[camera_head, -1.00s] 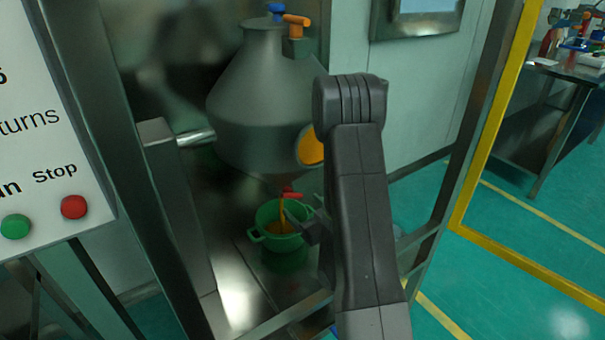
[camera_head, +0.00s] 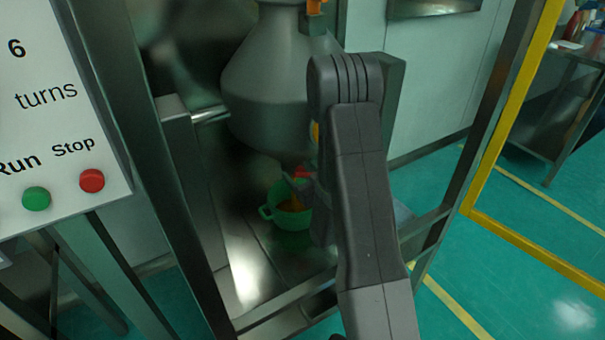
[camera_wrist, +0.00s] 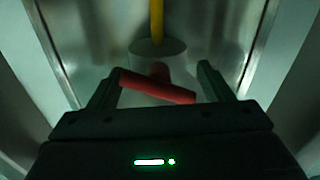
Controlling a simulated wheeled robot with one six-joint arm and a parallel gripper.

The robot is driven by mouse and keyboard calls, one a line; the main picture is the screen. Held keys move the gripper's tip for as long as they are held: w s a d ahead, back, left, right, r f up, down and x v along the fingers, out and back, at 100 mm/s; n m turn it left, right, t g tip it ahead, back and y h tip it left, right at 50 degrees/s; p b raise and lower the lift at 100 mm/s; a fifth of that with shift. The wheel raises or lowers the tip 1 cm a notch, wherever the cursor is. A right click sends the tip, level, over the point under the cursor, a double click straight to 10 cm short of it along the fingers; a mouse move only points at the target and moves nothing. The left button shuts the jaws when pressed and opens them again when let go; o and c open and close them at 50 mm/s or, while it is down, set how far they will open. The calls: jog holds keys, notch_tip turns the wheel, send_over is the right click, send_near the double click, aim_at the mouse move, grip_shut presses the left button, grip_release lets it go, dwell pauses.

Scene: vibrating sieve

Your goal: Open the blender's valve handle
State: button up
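The blender (camera_head: 268,85) is a grey vessel with a cone-shaped bottom, behind my arm in the head view. Its red valve handle (camera_head: 300,172) is below the cone, small and partly hidden by my gripper (camera_head: 302,186). In the wrist view the red handle (camera_wrist: 158,88) lies slightly tilted across the space between the two fingers of my gripper (camera_wrist: 158,75). The fingers are apart, one near each end of the handle; whether either touches it I cannot tell. A green pot (camera_head: 290,215) with orange contents stands under the valve.
A control panel (camera_head: 60,110) with a green and a red button is at the left. Metal posts (camera_head: 185,190) frame the blender on both sides. A yellow frame (camera_head: 500,140) stands at the right. A yellow vertical strip (camera_wrist: 156,20) shows beyond the handle in the wrist view.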

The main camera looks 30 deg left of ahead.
jog(key=c, duration=1.5)
jog(key=o, duration=1.8)
jog(key=shift+c, duration=0.2)
jog(key=shift+d, duration=0.1)
jog(key=v, duration=0.7)
jog(key=shift+s+d, duration=0.1)
jog(key=shift+s, duration=0.05)
